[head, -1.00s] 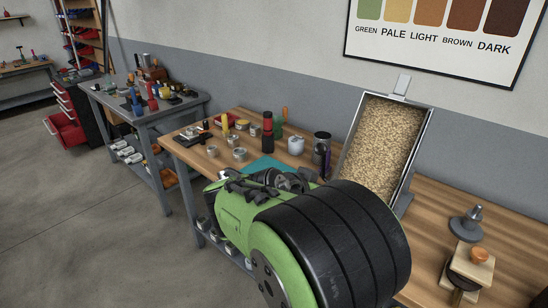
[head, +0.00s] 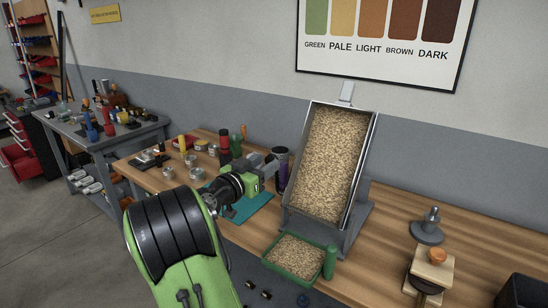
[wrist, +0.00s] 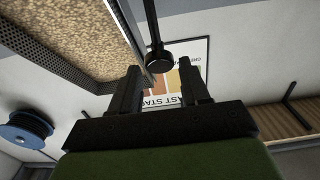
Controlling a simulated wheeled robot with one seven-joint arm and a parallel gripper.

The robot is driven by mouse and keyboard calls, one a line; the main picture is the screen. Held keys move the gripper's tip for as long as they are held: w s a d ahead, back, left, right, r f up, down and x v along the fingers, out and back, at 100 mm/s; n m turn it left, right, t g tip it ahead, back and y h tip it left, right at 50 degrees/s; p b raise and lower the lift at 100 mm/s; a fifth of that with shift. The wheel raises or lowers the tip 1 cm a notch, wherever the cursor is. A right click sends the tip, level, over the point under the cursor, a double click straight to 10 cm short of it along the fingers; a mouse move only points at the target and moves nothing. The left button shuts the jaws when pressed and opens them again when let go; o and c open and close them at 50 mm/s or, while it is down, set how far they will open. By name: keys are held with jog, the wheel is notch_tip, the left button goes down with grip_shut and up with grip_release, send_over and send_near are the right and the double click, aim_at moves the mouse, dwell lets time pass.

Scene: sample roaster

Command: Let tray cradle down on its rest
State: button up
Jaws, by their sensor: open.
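The tray cradle (head: 332,165) is a metal-sided tray full of pale beans, tilted steeply up above a grey base (head: 355,225) on the bench. Its perforated wall (wrist: 48,68) and beans also show at upper left in the wrist view. My gripper (head: 270,166) is just left of the cradle in the head view, small and partly lost among bench items. In the wrist view my gripper (wrist: 159,68) has its two black fingers apart. A dark round knob on a rod (wrist: 160,58) shows between the fingertips; I cannot tell how far beyond them it is.
A green tray of beans (head: 294,256) with a green handle (head: 330,262) sits below the cradle. A dark tamper-like piece (head: 428,225) and a wooden block with an orange knob (head: 434,268) stand right. Jars and tins crowd the left.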

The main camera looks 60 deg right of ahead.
aim_at(270, 160)
jog(key=d, duration=0.3)
jog(key=s+d, duration=0.1)
jog(key=d, duration=0.1)
jog(key=shift+d, duration=0.25)
grip_shut()
